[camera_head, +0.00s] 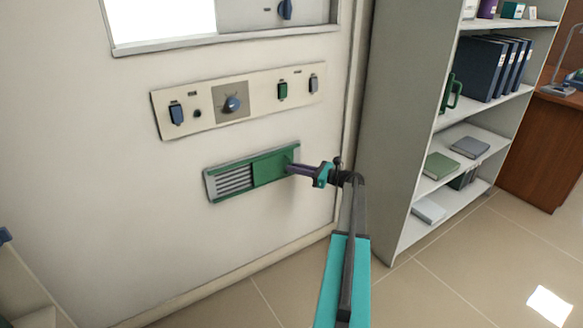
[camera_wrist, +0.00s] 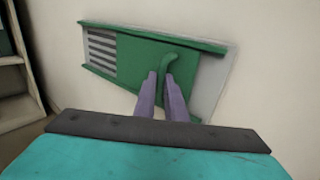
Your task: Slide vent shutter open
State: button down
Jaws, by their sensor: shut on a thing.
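The vent shutter (camera_head: 269,168) is a green panel in a grey and green frame on the white furnace wall. It covers the middle and right of the vent in the head view, and the vent slats (camera_head: 234,178) show uncovered at the left. In the wrist view the shutter (camera_wrist: 140,62) has a curved green handle (camera_wrist: 172,58), with the slats (camera_wrist: 102,50) at its left and a bare grey strip at its right. My gripper (camera_head: 290,168) reaches in from the right. Its purple fingers (camera_wrist: 163,84) are shut on the handle.
A control panel (camera_head: 262,98) with switches and a blue knob is above the vent. A grey shelf unit (camera_head: 398,150) with binders and books stands to the right. Tiled floor (camera_head: 440,285) lies open in front of it.

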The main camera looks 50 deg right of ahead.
jog(key=shift+s+d, duration=0.25)
jog(key=shift+d, duration=0.05)
jog(key=c, duration=1.8)
grip_release()
jog(key=p+v, duration=0.2)
jog(key=v, duration=1.1)
jog(key=shift+s, duration=0.4)
